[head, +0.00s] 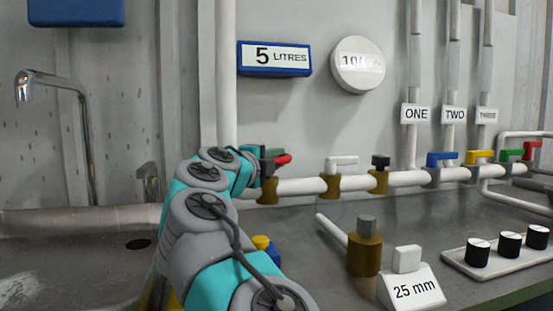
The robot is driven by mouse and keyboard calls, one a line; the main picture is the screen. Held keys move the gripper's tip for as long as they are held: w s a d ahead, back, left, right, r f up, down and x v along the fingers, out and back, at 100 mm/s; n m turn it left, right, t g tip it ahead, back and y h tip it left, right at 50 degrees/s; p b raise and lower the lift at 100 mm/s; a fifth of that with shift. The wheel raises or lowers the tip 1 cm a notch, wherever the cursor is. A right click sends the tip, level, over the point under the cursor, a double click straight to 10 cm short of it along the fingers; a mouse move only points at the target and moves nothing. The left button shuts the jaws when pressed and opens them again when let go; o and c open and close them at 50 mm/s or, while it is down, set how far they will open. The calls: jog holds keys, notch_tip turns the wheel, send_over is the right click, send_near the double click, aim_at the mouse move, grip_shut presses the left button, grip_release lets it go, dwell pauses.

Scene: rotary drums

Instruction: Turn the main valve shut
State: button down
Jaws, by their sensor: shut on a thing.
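My arm reaches in from the bottom middle of the head view to a valve with a red handle (284,159) at the left end of the white horizontal pipe (303,186). My gripper (272,157) is shut on this handle. The gripper and wrist hide its left part, so only the red right end shows. The valve's brass body (268,190) shows below the gripper. No label reading "main" shows, but this is the valve in my gripper.
Along the pipe to the right are valves with white (341,161), black (380,161), blue (441,159) and yellow (480,156) handles. A "25 mm" block (414,288) and black knobs (477,252) stand on the counter. A sink (70,225) is at left.

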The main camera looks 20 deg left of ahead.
jog(key=shift+f, duration=0.1)
jog(key=c, duration=0.8)
grip_release()
jog(key=shift+o, duration=0.2)
jog(key=s+a+b, duration=0.1)
jog(key=s+b, duration=0.2)
jog(key=s, duration=0.4)
jog(key=shift+s+a, duration=0.25)
jog(key=shift+s, duration=0.05)
jog(key=shift+d, duration=0.1)
